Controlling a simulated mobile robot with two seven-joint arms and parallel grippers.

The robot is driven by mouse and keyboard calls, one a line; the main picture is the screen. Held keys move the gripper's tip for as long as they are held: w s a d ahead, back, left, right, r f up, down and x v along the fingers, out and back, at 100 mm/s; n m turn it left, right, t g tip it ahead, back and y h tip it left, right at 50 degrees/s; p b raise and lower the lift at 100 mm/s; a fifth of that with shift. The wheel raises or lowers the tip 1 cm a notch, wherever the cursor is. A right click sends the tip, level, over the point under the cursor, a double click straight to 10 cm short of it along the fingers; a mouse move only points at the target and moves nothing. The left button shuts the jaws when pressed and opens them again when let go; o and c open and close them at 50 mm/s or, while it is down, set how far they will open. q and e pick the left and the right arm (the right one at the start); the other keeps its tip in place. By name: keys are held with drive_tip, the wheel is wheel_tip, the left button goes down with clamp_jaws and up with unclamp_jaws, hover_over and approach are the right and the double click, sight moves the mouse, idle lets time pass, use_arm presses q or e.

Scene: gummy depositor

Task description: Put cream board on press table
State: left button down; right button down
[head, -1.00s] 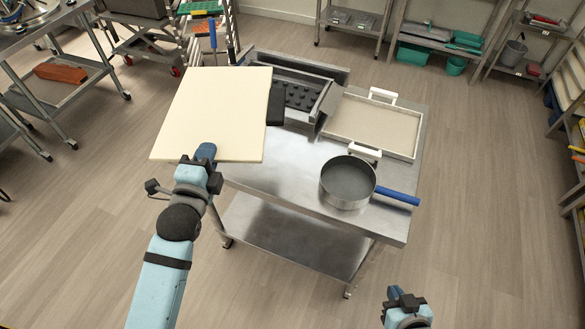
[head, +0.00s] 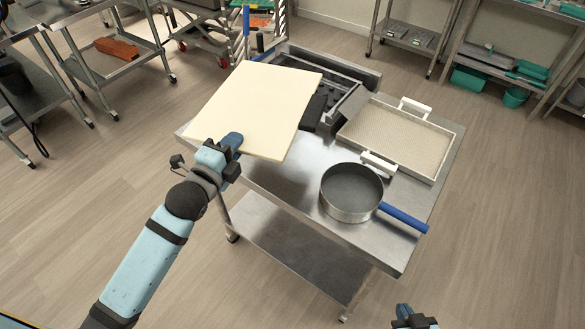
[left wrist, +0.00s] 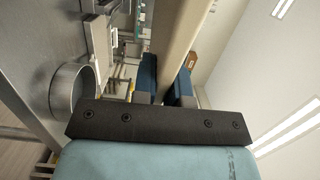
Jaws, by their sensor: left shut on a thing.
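The cream board (head: 256,104) is a flat pale rectangle at the left part of the steel table (head: 306,190) in the head view. My left gripper (head: 232,142) is shut on the board's near edge, and the board appears held above the table's left end. In the left wrist view the board (left wrist: 178,30) is seen edge-on between the fingers of my left gripper (left wrist: 166,84). My right gripper (head: 408,314) shows only partly at the bottom edge, away from the table, and its jaws are unclear.
A dark studded metal unit (head: 325,66) is at the back, partly covered by the board. Bare steel shows in the table's middle.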

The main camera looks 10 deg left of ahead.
sight(198, 116)
use_arm(q)
drive_tip(key=w+a+m+h+b, duration=0.1)
drive_tip(key=a, duration=0.1)
drive_tip(key=w+a+f+m+g+h+b, duration=0.1)
drive_tip(key=w+h, duration=0.1)
drive_tip(key=w+a+f+m+h+b, duration=0.1)
drive_tip(key=w+a+b, duration=0.1)
drive_tip(key=shift+w+a+g, duration=0.25)
drive_tip(key=shift+a+g, duration=0.05)
drive_tip(key=shift+a, duration=0.05)
drive_tip(key=shift+h, duration=0.6)
drive_tip(key=w+a, duration=0.1)
drive_tip(key=a, duration=0.1)
drive_tip(key=w+a+b, duration=0.1)
drive_tip(key=a, duration=0.2)
drive_tip(key=a+b, duration=0.1)
drive_tip(key=a, duration=0.1)
drive_tip(key=shift+w+a+r, duration=0.15)
drive_tip(key=shift+w+r, duration=0.1)
drive_tip(key=shift+w, duration=0.15)
wheel_tip(198, 116, down, 20)
drive_tip(key=shift+a+r, duration=0.15)
drive_tip(key=shift+a, duration=0.25)
drive_tip(key=shift+w, duration=0.1)
drive_tip(key=c, duration=1.2)
unclamp_jaws()
drive_tip(key=shift+f, duration=0.2)
drive_tip(key=shift+o, duration=0.2)
